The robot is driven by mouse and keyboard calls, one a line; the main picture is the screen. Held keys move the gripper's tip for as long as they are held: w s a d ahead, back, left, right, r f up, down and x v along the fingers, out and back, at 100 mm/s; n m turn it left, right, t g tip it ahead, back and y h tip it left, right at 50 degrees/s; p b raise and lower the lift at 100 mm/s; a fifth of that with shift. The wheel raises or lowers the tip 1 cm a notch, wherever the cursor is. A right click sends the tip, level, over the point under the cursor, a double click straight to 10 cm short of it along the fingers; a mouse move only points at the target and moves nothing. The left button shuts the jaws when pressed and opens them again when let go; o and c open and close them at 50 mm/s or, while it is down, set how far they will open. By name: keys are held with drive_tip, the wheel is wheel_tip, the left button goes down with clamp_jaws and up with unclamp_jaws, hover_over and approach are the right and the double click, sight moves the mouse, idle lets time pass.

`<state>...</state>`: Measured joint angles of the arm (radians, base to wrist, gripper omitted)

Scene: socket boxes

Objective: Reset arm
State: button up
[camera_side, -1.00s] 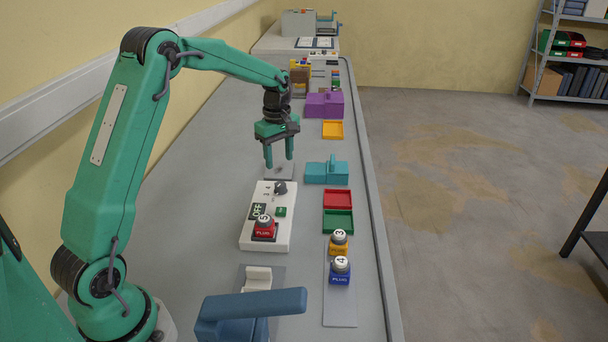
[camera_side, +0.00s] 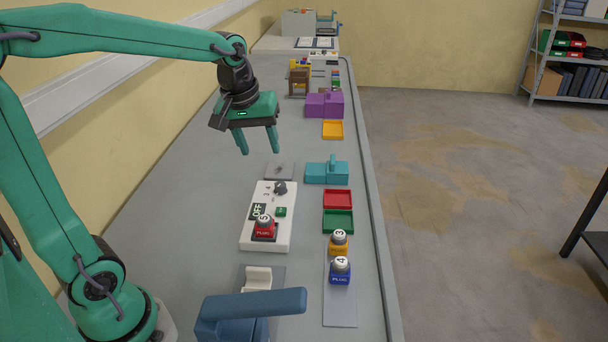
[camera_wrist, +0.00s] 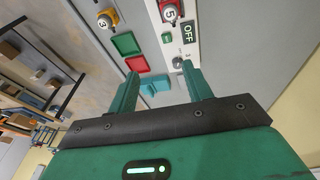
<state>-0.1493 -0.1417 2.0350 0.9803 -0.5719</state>
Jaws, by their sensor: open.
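My green gripper (camera_side: 258,142) is open and empty. It hangs in the air above the grey bench, behind and slightly left of the white socket box (camera_side: 284,224). The box carries a dark knob (camera_side: 280,188), an OFF display (camera_side: 258,212), a green button (camera_side: 281,212) and a red plug marked 5 (camera_side: 264,229) seated at its near end. In the wrist view, both fingers (camera_wrist: 158,88) are apart with nothing held between them. The red plug (camera_wrist: 170,14), OFF display (camera_wrist: 186,34) and knob (camera_wrist: 178,63) show beyond the fingertips.
A yellow plug marked 3 (camera_side: 339,242) and a blue plug marked 4 (camera_side: 340,270) stand at the right. Red (camera_side: 338,199), green (camera_side: 338,222) and yellow trays (camera_side: 333,130) line the right side. A teal block (camera_side: 326,172), a purple block (camera_side: 324,105) and a blue handle (camera_side: 252,305) also stand on the bench.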

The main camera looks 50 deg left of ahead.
drive_tip(key=s+d+m+t, duration=0.1)
drive_tip(key=s+d+m, duration=0.1)
drive_tip(key=s+m, duration=0.2)
drive_tip(key=s+d+m+t, duration=0.1)
drive_tip(key=s+d+m, duration=0.2)
drive_tip(key=s, duration=0.6)
drive_tip(key=shift+s+d+f+m+t, duration=0.2)
drive_tip(key=shift+s+f+m+t, duration=0.15)
drive_tip(key=shift+m, duration=0.25)
